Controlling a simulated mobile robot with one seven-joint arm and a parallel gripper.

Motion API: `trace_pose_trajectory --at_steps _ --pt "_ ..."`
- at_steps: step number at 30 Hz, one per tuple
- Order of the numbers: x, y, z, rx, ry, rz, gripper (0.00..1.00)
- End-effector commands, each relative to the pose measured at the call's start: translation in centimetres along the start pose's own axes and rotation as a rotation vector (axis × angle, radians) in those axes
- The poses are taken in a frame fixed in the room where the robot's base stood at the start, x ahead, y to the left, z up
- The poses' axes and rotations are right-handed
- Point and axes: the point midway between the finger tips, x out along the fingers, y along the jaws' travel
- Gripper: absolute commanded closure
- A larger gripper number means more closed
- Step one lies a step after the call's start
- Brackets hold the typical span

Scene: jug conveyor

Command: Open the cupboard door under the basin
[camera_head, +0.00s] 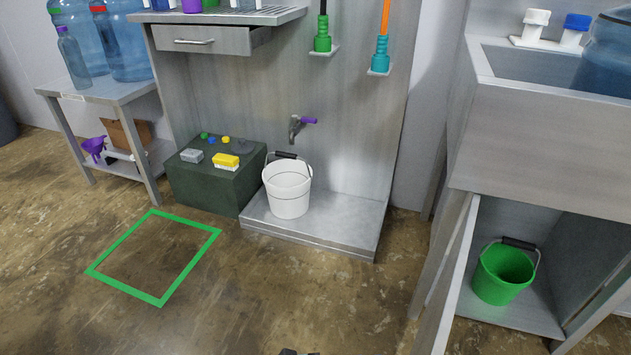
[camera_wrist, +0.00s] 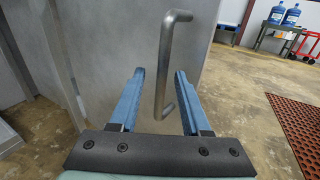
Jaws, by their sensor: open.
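The basin (camera_head: 555,130) stands at the right in the head view. The cupboard door (camera_head: 452,275) under it is swung open and seen nearly edge-on, so the inside shows. In the wrist view the grey door panel (camera_wrist: 100,45) fills the left and middle. Its upright bar handle (camera_wrist: 166,65) stands out from the panel. My gripper (camera_wrist: 160,85) is open, with one blue finger on each side of the handle's lower part in the picture. I cannot tell whether a finger touches the handle.
A green bucket (camera_head: 503,272) stands inside the cupboard. A white bucket (camera_head: 288,188) sits on a low metal platform (camera_head: 320,230) under a tap. A green square outline (camera_head: 128,288) marks clear floor at left. A red mat (camera_wrist: 300,125) lies at right in the wrist view.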

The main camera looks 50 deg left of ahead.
Motion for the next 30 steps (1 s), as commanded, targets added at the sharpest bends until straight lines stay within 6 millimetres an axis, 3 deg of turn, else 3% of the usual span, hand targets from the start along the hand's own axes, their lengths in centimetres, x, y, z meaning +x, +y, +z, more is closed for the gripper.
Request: trace_pose_trajectory --at_steps 6,13,19,30 --pt "-5.1 0.3 0.2 0.001 -0.002 0.009 0.53" --pt "-9.2 0.2 0.1 0.002 -0.002 0.005 0.53" --pt "-10.6 0.1 0.1 0.002 -0.002 0.003 0.53" --pt "-10.6 0.1 0.1 0.002 -0.002 0.001 0.53"
